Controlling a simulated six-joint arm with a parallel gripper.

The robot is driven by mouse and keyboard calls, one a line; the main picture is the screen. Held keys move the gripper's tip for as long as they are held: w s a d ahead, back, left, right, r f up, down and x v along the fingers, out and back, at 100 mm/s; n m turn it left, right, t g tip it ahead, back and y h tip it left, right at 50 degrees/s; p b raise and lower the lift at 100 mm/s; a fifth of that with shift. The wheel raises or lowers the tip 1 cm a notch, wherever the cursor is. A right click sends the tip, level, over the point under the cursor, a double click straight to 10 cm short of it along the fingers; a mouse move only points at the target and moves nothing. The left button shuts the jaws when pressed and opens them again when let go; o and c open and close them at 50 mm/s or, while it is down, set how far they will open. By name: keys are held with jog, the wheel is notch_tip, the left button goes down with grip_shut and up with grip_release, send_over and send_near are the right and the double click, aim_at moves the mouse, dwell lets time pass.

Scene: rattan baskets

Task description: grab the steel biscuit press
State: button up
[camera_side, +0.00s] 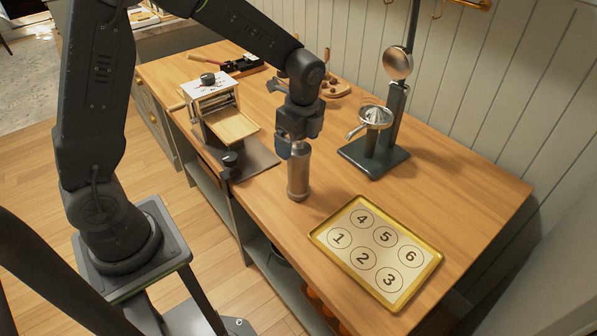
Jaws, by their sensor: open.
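The steel biscuit press (298,174) is a cylinder standing upright on the wooden worktop, near the middle of the side view. My gripper (294,150) points down right at its top. The jaws are open, and the press's upper end is partly hidden by them. I cannot tell from this view whether the jaws touch the press.
A gold-rimmed tray (322,237) with numbered circles lies to the right front. A juicer press (375,160) on a dark base stands behind right. A pasta machine (217,108) with a wooden board stands to the left. Bare worktop (262,204) surrounds the steel press.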

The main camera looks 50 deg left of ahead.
jog(key=shift+f, duration=0.1)
jog(key=shift+c, duration=0.3)
grip_shut()
dwell(0.5)
